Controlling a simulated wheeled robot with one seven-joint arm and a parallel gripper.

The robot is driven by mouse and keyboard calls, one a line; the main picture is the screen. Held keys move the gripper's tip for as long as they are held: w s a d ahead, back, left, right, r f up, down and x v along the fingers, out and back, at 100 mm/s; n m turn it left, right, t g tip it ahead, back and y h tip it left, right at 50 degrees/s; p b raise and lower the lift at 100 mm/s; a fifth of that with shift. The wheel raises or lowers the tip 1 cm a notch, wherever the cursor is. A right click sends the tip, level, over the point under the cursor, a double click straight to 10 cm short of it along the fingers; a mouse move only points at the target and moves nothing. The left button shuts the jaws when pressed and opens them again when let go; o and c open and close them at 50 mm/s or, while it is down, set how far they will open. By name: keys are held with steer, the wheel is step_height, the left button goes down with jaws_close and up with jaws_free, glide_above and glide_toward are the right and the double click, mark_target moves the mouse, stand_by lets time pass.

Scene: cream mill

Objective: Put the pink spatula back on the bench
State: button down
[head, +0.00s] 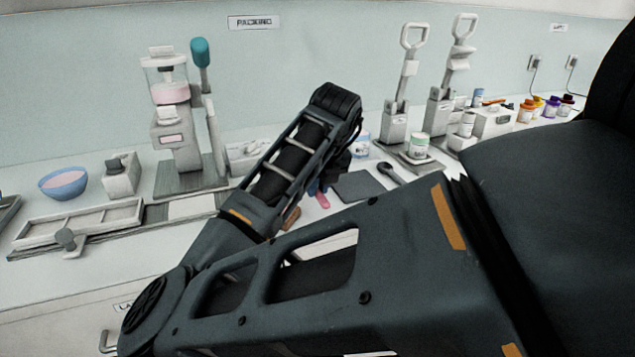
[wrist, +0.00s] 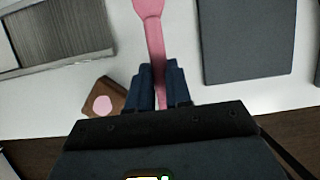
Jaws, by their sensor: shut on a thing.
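The pink spatula (wrist: 154,32) shows in the wrist view, running up from between my fingers, with its wider end at the top edge of the picture. My gripper (wrist: 158,88) is shut on its handle. In the head view a small part of the pink spatula (head: 322,200) shows below my arm, over the white bench (head: 300,217). My gripper is mostly hidden behind my arm there. The white bench top (wrist: 180,50) lies beneath the spatula in the wrist view. I cannot tell whether the spatula touches it.
A dark grey mat (wrist: 245,40) lies right of the spatula. A brown block with a pink spot (wrist: 103,98) is left of my fingers. A black spoon-like tool (head: 389,172) lies beyond the mat. A dispenser stand (head: 172,130) and blue bowl (head: 63,183) stand left.

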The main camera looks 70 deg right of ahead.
steer(key=shift+f+b, duration=0.65)
steer(key=shift+f, duration=0.2)
stand_by(0.6)
steer(key=shift+d, duration=0.1)
steer(key=c, duration=1)
jaws_free()
steer(key=shift+o, duration=0.2)
